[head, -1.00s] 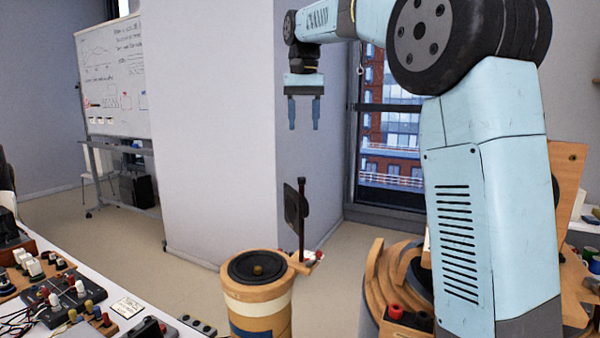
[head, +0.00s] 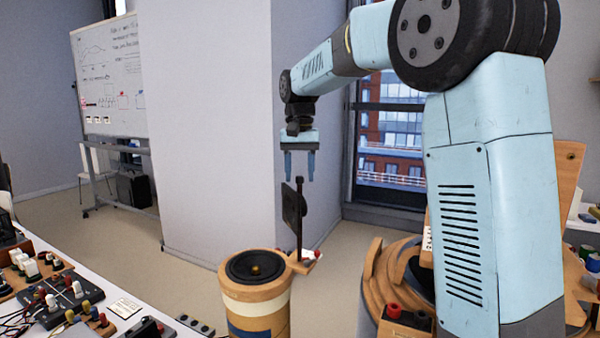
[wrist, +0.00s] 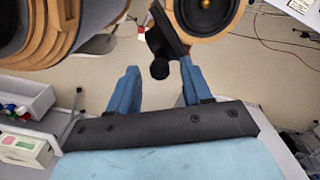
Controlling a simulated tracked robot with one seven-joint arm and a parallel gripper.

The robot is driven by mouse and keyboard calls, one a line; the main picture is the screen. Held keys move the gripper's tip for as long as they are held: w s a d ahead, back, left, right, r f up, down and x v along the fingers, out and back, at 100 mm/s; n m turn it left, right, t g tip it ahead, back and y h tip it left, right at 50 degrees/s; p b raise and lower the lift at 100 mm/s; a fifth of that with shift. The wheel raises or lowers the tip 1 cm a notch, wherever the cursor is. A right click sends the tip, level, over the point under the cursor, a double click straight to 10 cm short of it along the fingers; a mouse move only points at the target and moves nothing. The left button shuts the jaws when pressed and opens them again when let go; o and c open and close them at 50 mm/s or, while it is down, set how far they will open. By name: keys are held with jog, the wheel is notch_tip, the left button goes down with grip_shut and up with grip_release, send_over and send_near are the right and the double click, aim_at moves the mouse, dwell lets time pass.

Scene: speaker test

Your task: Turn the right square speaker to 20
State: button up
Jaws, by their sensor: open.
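I cannot make out a square speaker or a dial marked 20 in either view. A wooden cylinder with a round black speaker cone (head: 255,267) on top stands at the lower middle; the cone also shows at the top of the wrist view (wrist: 205,12). A dark post with a dark flat panel (head: 293,212) rises beside it. My gripper (head: 299,178) points down, open and empty, close above the post's top in the head view. In the wrist view, my gripper's blue fingers (wrist: 158,72) are on either side of the post's dark round end (wrist: 160,69); contact cannot be told.
Curved wooden layers (head: 372,285) stand right of the cylinder, partly hidden by my arm. A white table (head: 150,312) with switch boxes and knobs is at the lower left. A pale wall block (head: 205,140) stands behind. Bare floor (head: 335,285) lies between.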

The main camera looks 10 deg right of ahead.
jog(key=shift+f, duration=0.15)
grip_shut()
dwell(0.4)
